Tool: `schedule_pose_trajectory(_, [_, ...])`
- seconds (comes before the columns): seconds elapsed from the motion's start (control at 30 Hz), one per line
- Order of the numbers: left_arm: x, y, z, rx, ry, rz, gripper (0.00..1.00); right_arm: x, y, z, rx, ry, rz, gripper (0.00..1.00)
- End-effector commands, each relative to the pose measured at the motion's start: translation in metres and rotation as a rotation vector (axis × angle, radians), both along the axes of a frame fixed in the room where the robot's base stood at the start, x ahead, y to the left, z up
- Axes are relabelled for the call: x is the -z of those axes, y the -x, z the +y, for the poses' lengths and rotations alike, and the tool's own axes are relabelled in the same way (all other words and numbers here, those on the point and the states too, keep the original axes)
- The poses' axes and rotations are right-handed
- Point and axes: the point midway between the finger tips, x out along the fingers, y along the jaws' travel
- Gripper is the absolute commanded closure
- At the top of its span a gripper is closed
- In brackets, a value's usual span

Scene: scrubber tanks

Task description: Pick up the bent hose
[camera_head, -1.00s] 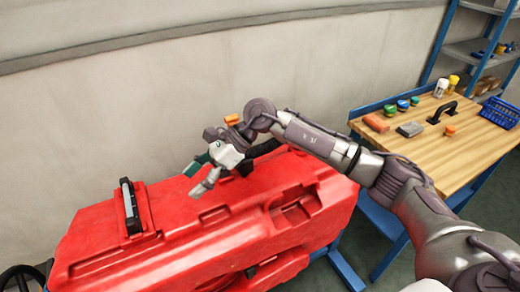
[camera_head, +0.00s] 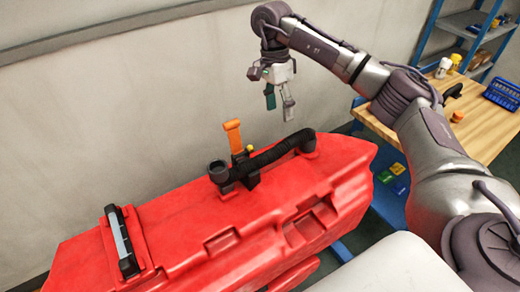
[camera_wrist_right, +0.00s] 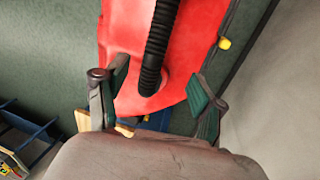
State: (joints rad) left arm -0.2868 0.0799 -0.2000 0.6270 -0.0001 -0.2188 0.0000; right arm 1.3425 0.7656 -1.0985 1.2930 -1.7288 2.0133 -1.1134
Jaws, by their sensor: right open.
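A black ribbed hose (camera_head: 275,153) lies along the top of the red tank (camera_head: 180,215), from a black fitting with an orange lever to a bent right end on the tank. My right gripper (camera_head: 281,106) is open and empty, pointing down in the air above the hose, apart from it. In the right wrist view the hose (camera_wrist_right: 158,45) runs down from the top edge and ends on the red tank, appearing between the spread fingers of the gripper (camera_wrist_right: 157,85) but beyond them. My left gripper is not in view.
The orange lever (camera_head: 232,133) stands upright by the hose's left end. A black handle (camera_head: 123,240) sits on the tank's left. A wooden workbench (camera_head: 480,130) with a blue basket (camera_head: 503,93) is at right, partly behind my arm. A wall (camera_head: 120,110) rises behind the tank.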

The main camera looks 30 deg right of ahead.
Motion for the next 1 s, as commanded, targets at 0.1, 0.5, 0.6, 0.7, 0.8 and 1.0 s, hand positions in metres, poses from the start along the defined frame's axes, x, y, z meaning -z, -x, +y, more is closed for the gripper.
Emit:
schedule_pose_trajectory(0.1, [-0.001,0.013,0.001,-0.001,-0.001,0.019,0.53,0.025,0.007,0.000,0.000,-0.002,0.006,0.32])
schedule_pose_trajectory(0.5, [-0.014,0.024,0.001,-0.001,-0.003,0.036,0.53,0.071,0.016,0.000,0.002,-0.003,0.000,0.32])
schedule_pose_trajectory(0.6, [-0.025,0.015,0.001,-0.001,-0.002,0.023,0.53,0.080,0.018,-0.001,0.003,-0.003,0.004,0.32])
schedule_pose_trajectory(0.7, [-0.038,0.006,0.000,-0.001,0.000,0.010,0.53,0.095,0.021,-0.002,0.001,-0.004,0.004,0.32])
schedule_pose_trajectory(0.8, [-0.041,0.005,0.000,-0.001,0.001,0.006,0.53,0.111,0.023,-0.002,0.002,-0.004,0.001,0.32])
schedule_pose_trajectory(1.0, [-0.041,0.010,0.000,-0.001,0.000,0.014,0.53,0.121,0.024,-0.002,0.001,-0.004,-0.002,0.32])
